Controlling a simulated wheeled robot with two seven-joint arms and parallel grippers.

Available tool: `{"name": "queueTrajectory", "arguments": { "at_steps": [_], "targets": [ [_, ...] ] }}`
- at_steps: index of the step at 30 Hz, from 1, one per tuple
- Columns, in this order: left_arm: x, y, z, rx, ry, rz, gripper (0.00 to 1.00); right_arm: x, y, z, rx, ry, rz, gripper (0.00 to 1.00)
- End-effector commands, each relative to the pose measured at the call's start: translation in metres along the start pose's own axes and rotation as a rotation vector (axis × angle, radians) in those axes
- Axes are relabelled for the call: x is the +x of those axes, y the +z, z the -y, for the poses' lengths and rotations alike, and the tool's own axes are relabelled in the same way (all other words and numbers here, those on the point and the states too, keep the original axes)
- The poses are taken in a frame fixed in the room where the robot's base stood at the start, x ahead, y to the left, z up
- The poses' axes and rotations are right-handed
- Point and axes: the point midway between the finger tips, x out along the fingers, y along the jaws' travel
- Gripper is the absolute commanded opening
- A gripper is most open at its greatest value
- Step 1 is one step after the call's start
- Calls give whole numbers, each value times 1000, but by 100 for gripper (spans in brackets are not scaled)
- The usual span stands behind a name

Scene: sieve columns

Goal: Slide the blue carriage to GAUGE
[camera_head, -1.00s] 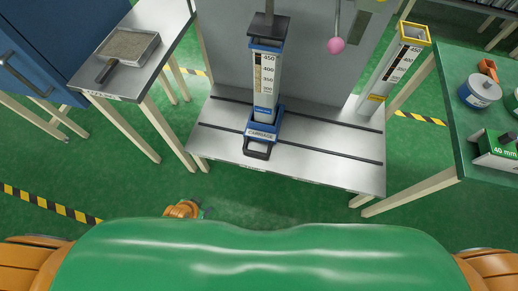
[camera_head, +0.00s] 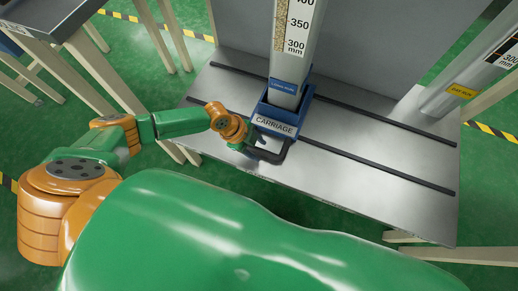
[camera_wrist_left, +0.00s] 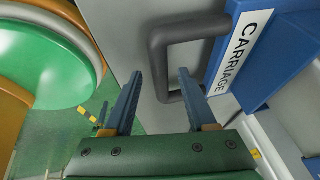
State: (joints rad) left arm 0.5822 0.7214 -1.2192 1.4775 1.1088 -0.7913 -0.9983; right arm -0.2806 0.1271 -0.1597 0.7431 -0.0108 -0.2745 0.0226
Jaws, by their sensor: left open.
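The blue carriage (camera_head: 303,103) stands on the steel bench, with a white CARRIAGE label and a dark loop handle (camera_head: 270,156) at its front. It holds the upright column (camera_head: 292,62) with a mm scale. My left gripper (camera_head: 258,142) is at the handle, beside the carriage's front left corner. In the left wrist view the open gripper (camera_wrist_left: 160,73) has one finger on each side of the handle's outer bar (camera_wrist_left: 161,65), with one fingertip inside the loop. The carriage (camera_wrist_left: 268,50) is to the right there. No GAUGE marking is readable. My right gripper is out of view.
Two dark rails (camera_head: 400,173) run along the steel bench (camera_head: 365,187), which is clear right of the carriage. Another column with a yellow label (camera_head: 461,91) leans at the right. A side table with a tray (camera_head: 62,22) stands at the upper left.

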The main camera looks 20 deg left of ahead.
Motion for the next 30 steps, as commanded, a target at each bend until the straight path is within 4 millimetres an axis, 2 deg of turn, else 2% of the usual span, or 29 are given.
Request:
{"name": "queueTrajectory", "arguments": {
  "at_steps": [2,8,11,12,15,30],
  "targets": [
    [6,0,0,1,-1,-1,57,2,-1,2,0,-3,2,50],
    [5,0,0,0,-1,0,57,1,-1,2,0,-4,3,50],
    [5,0,0,0,-2,0,33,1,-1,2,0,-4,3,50],
    [5,0,0,-1,-2,0,22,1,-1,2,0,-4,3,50],
    [5,0,0,-1,-1,0,0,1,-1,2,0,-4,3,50],
    [5,0,0,-1,0,0,0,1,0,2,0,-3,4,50]
  ]
}}
